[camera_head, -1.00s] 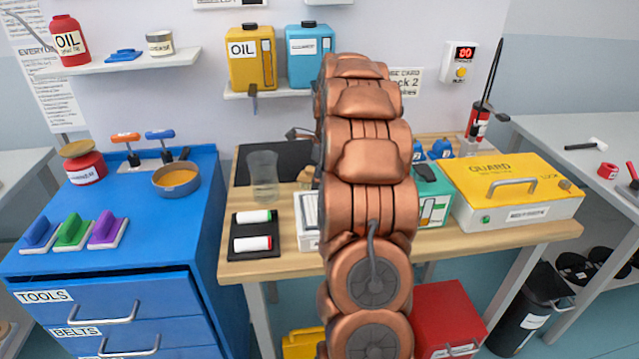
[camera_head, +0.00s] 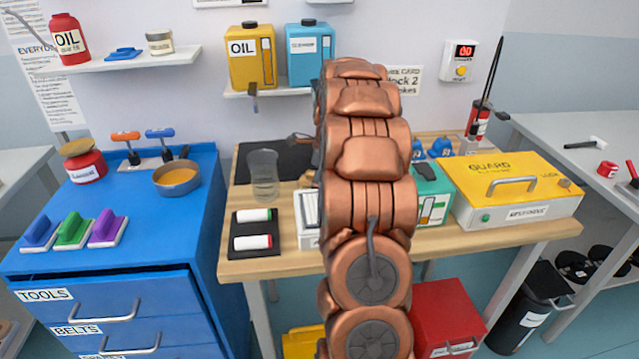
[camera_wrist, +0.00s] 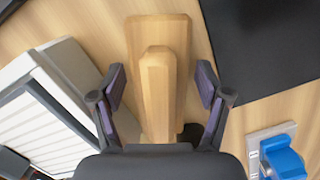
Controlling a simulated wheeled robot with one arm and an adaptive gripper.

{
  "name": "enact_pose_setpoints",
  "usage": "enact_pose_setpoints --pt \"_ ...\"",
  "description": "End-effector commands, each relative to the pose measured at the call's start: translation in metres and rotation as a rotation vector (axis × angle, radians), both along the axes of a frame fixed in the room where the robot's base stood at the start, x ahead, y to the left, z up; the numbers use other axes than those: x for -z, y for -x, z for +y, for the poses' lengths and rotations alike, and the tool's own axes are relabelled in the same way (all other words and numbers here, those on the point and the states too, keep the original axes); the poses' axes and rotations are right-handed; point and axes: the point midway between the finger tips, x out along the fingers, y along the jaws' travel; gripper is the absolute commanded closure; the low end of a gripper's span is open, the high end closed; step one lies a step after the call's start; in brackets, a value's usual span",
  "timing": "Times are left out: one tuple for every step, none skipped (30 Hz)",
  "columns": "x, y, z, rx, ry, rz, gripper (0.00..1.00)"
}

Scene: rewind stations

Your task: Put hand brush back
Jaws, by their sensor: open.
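In the wrist view a pale wooden piece (camera_wrist: 158,75), a raised bar on a wider block, lies on the wooden bench. It looks like the hand brush, but I see no bristles from above. My gripper (camera_wrist: 161,88) is open, with one finger on each side of the raised bar and gaps on both sides. Whether the fingertips touch the block below I cannot tell. In the head view my copper arm hides most of this spot. Blue, green and purple pads with handles (camera_head: 74,231) stand on the blue cabinet.
A white slatted device (camera_wrist: 45,110) is close on the left in the wrist view, a black mat (camera_wrist: 265,40) on the right, and a blue-knobbed part (camera_wrist: 280,155) lower right. A clear beaker (camera_head: 263,175) and a black marker tray (camera_head: 255,245) stand on the bench.

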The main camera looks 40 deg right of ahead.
Motion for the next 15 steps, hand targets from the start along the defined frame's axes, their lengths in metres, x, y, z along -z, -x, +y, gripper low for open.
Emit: enact_pose_setpoints --pt "0.000 0.000 0.000 0.000 0.000 0.000 0.25" --pt "-0.001 0.000 0.000 0.000 0.000 0.000 0.25" --pt "-0.002 0.000 0.000 0.000 0.001 0.000 0.25" --pt "-0.003 0.000 0.000 0.000 0.002 -0.001 0.25" --pt "-0.005 0.000 -0.001 0.000 0.001 -0.002 0.25" --pt "-0.009 0.000 -0.001 0.000 0.002 -0.002 0.25" --pt "-0.012 0.000 -0.001 0.000 0.002 -0.002 0.25" --pt "-0.016 0.001 -0.002 0.000 0.002 -0.002 0.25" --pt "-0.022 0.002 -0.002 0.000 0.002 -0.002 0.25" --pt "-0.027 0.002 -0.003 0.001 0.003 -0.003 0.25" --pt "-0.032 0.003 -0.003 0.001 0.004 -0.003 0.25" --pt "-0.039 0.004 -0.003 0.001 0.003 -0.003 0.25" --pt "-0.045 0.005 -0.004 -0.001 0.002 -0.002 0.25" --pt "-0.051 0.005 -0.005 0.000 0.004 -0.003 0.25" --pt "-0.058 0.006 -0.006 0.000 0.005 -0.005 0.25"
